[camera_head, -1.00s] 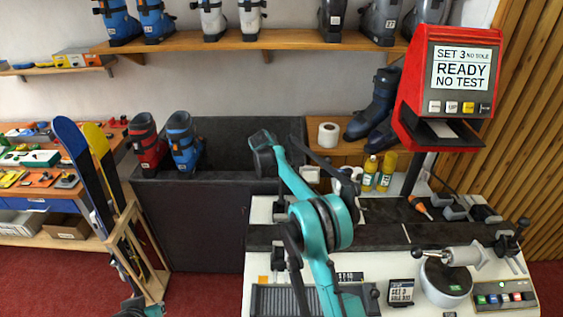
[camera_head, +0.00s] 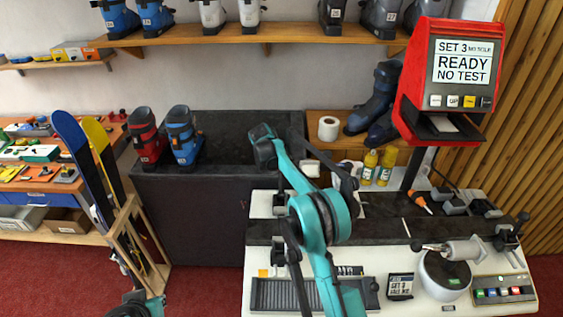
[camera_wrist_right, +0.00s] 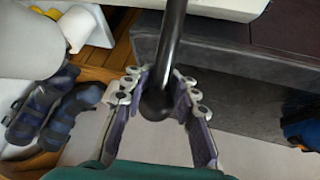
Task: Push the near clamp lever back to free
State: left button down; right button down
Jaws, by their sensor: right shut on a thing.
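In the right wrist view a black lever (camera_wrist_right: 172,45) comes down from the top edge and ends in a round black knob (camera_wrist_right: 156,104). My right gripper (camera_wrist_right: 163,88) has one finger on each side of the lever at the knob and is shut on it. In the head view my teal right arm rises in front of the bench's left part. It hides the right gripper and the lever there.
The white bench (camera_head: 377,265) carries a cylinder unit on a round base (camera_head: 445,277) and a small display card (camera_head: 400,286). The red READY screen (camera_head: 462,66) stands at the back. Yellow bottles (camera_head: 385,167) and a paper roll (camera_head: 328,128) are behind my arm.

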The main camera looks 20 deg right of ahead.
jog(key=shift+w+r, duration=0.1)
jog(key=shift+r, duration=0.05)
jog(key=c, duration=1.1)
grip_release()
jog(key=shift+o, duration=0.2)
jog(key=v, duration=1.2)
jog(key=shift+c, duration=0.4)
